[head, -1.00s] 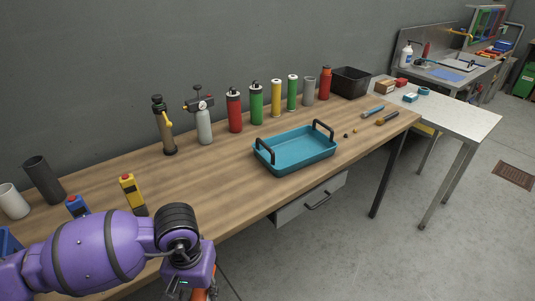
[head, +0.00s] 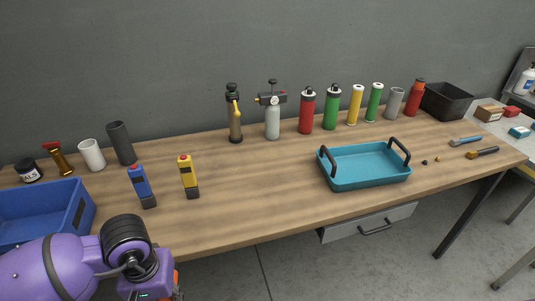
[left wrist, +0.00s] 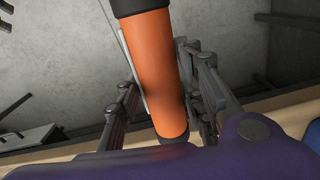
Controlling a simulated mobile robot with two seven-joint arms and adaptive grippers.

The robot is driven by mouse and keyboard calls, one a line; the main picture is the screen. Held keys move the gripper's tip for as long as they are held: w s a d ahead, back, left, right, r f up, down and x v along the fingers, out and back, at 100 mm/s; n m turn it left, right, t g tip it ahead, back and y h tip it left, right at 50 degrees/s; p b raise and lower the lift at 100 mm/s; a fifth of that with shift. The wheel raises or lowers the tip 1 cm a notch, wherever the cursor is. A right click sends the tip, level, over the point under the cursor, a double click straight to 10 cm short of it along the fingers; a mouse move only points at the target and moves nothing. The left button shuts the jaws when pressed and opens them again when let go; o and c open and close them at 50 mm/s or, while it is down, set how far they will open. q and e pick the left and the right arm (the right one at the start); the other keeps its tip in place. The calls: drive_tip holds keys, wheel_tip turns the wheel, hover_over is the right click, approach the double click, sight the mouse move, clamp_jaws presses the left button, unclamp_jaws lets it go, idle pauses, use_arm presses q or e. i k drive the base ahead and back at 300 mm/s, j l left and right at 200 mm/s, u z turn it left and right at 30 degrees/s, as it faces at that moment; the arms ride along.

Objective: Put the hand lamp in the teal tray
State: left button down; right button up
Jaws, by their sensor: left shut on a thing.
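The teal tray (head: 366,182) with two dark handles sits empty on the wooden workbench, right of the middle in the head view. My left gripper (left wrist: 166,88) is shut on an orange cylinder with black ends, which I take as the hand lamp (left wrist: 158,65). Its fingers press on both sides of it in the left wrist view. In the head view, my purple left arm is at the lower left, in front of the bench edge and well left of the tray. Only a sliver of orange shows there; the gripper is mostly hidden behind the wrist. My right gripper is not in view.
Blue (head: 143,186) and yellow (head: 188,175) handheld devices stand near the left arm, beside a blue bin (head: 78,213). Several bottles and cylinders, including a red one (head: 307,112), line the back. Brushes (head: 483,152) lie right of the tray. Bench left of the tray is clear.

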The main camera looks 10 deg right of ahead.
sight(346, 172)
drive_tip(key=l+u, duration=0.4)
drive_tip(key=l, duration=0.5)
drive_tip(key=k+l+u, duration=0.1)
drive_tip(key=l+u, duration=0.35)
drive_tip(key=l, duration=0.85)
drive_tip(key=k+l, duration=0.15)
drive_tip(key=l, duration=0.3)
drive_tip(key=l+u, duration=0.1)
drive_tip(key=l, duration=0.35)
drive_tip(key=k+l, duration=0.15)
drive_tip(key=l, duration=0.3)
